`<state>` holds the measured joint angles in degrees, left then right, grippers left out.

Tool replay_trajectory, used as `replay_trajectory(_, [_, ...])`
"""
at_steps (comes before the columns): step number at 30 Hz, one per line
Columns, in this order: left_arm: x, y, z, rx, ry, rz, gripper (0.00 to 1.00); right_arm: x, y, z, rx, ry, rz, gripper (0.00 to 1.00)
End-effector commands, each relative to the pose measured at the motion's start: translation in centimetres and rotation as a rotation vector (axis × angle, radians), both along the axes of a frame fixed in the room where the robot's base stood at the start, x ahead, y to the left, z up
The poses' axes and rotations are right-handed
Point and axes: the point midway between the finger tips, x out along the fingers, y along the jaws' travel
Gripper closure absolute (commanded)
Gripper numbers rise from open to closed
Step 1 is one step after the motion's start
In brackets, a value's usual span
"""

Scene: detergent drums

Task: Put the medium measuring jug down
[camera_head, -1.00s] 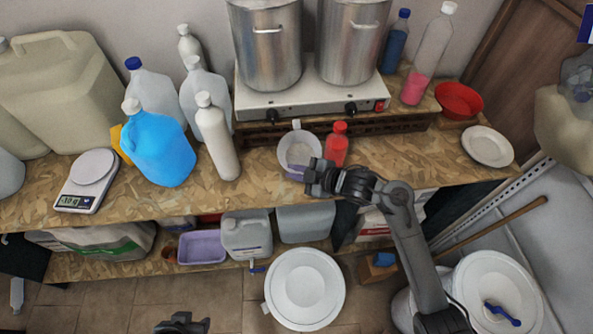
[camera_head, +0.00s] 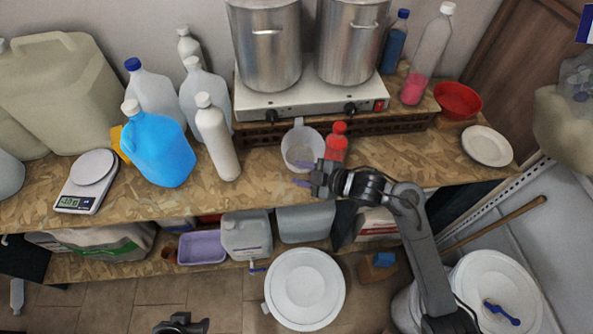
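The measuring jug (camera_head: 302,146) is a whitish, translucent vessel. It stands upright on the wooden worktop (camera_head: 270,187), just in front of the hot plate and left of a red bottle (camera_head: 337,143). My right gripper (camera_head: 300,174) is at the jug's front right, with its two purple-tipped fingers spread apart and nothing between them. The fingertips are close to the jug's near side; I cannot tell whether they touch it. My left gripper (camera_head: 181,325) is low at the bottom edge, away from the worktop, and only partly visible.
Two steel pots stand on the hot plate (camera_head: 310,101) behind the jug. A white bottle (camera_head: 218,143), a blue jug (camera_head: 160,148) and a scale (camera_head: 87,182) are to the left. A red bowl (camera_head: 458,100) and a white plate (camera_head: 487,146) are to the right. The front worktop strip is clear.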

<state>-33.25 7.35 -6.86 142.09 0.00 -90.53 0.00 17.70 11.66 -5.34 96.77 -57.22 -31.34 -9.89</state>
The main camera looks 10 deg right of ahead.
Motion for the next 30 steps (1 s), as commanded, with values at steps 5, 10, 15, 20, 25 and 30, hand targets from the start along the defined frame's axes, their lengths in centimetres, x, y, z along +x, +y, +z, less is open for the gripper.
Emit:
replay_trajectory(5, [0.0,0.0,0.4,-0.001,0.000,0.001,0.57,-2.1,-2.3,1.5,-0.005,-0.002,0.000,0.62])
replay_trajectory(10, [0.0,-0.2,0.6,-0.006,0.000,0.003,0.57,-4.0,-4.2,2.8,-0.004,-0.001,0.001,0.62])
replay_trajectory(15, [0.0,-0.3,0.7,-0.012,0.000,0.008,0.57,-5.3,-5.6,3.7,-0.002,0.000,0.001,0.62])
replay_trajectory(20, [0.0,-0.3,0.8,-0.014,0.000,0.009,0.57,-5.9,-6.2,4.1,-0.001,0.002,-0.001,0.62])
replay_trajectory(25, [0.0,-0.3,0.8,-0.013,0.000,0.008,0.57,-6.6,-6.2,2.7,-0.003,0.026,-0.098,0.62])
replay_trajectory(30, [0.1,-0.3,0.8,-0.011,-0.001,0.006,0.57,-9.4,-7.3,-0.8,-0.005,0.138,-0.383,0.62])
